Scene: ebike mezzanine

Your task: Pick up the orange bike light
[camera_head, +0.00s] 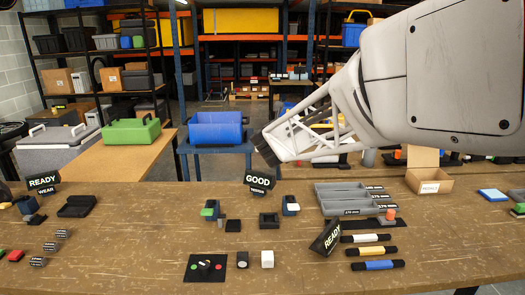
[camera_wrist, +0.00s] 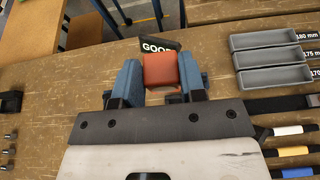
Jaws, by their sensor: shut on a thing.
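In the wrist view, the orange bike light (camera_wrist: 161,71) is a small orange-red block between the blue fingers of my gripper (camera_wrist: 158,84). The gripper is shut on it, with a finger against each side. Parts of its sides are hidden by the fingers. The black "GOOD" sign shows just beyond the light. In the head view, my arm reaches in from the upper right over the bench. I cannot make out the fingers or the held light there.
An open cardboard box (camera_head: 430,182) is at the right.

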